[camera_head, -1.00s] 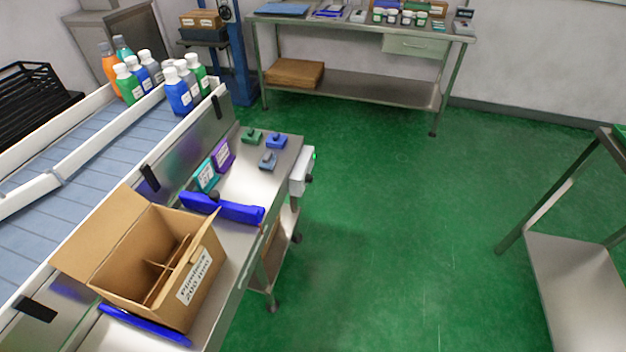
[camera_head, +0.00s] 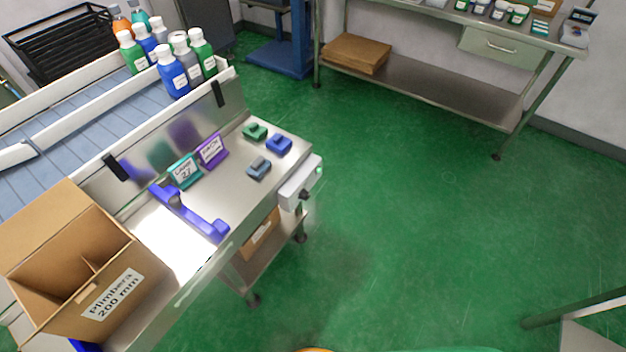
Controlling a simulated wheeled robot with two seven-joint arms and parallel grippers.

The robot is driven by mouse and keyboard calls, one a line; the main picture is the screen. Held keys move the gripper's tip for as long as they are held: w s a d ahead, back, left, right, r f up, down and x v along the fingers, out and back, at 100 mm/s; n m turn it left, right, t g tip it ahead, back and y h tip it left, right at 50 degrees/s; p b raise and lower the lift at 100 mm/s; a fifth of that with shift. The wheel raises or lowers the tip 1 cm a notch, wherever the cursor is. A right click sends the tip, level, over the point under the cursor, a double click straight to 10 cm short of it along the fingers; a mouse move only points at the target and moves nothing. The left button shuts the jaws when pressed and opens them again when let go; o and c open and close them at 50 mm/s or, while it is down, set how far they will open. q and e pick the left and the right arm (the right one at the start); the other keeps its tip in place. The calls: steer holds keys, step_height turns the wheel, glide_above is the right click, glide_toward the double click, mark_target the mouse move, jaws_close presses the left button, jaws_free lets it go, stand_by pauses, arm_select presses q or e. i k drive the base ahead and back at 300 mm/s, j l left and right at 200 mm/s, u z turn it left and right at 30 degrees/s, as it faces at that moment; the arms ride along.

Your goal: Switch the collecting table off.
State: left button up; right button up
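A steel table (camera_head: 225,205) runs along the conveyor at the left, at an angle. On its right end face is a pale switch box (camera_head: 299,183) with a dark knob (camera_head: 304,195) and a small lit green lamp (camera_head: 319,171). The knob faces the open floor; its exact setting is too small to read. Neither of my grippers shows in the head view.
On the steel table are a cardboard box (camera_head: 75,270), a blue bracket (camera_head: 190,213), teal (camera_head: 184,171) and purple (camera_head: 211,150) signs, and small blocks. Several bottles (camera_head: 173,72) stand on the conveyor (camera_head: 75,130). Green floor (camera_head: 400,220) right of the table is clear.

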mark_target(304, 194)
steer(key=i+l+u, duration=0.2)
steer(key=l, duration=0.2)
steer(key=i+l+u, duration=0.2)
steer(key=l, duration=0.2)
steer(key=l+u, duration=0.2)
steer(key=l, duration=0.25)
steer(key=i+l+u, duration=0.2)
steer(key=l, duration=0.3)
steer(key=l+u, duration=0.2)
steer(key=l, duration=0.25)
